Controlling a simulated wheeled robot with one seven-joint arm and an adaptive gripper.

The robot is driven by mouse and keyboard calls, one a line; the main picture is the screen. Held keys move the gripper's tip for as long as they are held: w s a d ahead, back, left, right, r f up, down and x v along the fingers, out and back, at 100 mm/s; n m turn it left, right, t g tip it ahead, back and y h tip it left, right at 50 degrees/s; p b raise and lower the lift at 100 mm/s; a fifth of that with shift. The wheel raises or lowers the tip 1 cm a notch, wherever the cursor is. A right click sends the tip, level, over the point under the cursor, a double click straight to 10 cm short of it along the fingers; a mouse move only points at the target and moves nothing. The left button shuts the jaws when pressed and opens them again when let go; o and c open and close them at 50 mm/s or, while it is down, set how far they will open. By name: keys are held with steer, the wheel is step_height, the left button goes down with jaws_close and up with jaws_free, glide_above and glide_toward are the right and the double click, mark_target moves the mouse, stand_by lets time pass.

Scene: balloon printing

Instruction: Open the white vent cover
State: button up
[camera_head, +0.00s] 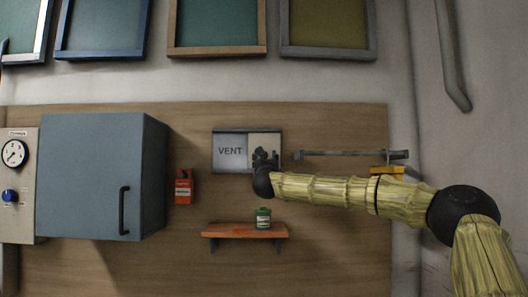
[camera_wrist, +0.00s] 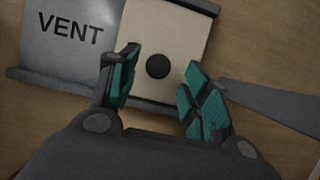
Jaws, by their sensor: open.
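The white vent cover (camera_wrist: 143,30) is an off-white panel with a round black knob (camera_wrist: 158,66) at its middle. It sits at the right side of a grey plate (camera_wrist: 62,50) marked VENT. In the head view the vent cover (camera_head: 264,142) is partly hidden by my gripper (camera_head: 264,156). In the wrist view my gripper (camera_wrist: 158,92) is open, with teal finger pads on either side of the knob's lower area. The knob appears between and slightly beyond the fingertips. I cannot tell whether the fingers touch the cover.
A grey horizontal bar (camera_head: 345,153) with a yellow valve handle (camera_head: 386,170) lies right of the vent. An orange shelf (camera_head: 226,231) with a green jar (camera_head: 263,218) is below. A blue-grey cabinet (camera_head: 88,178) and a red box (camera_head: 184,190) stand left.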

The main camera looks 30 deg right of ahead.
mark_target(265, 156)
steer(key=shift+w+d+r+p, duration=0.4)
steer(key=shift+w+r+p, duration=0.1)
steer(key=shift+w+r, duration=0.15)
steer(key=shift+w+d+p, duration=0.3)
steer(key=shift+w+d, duration=0.05)
steer(key=shift+w, duration=0.35)
steer(key=shift+s, duration=0.1)
jaws_close()
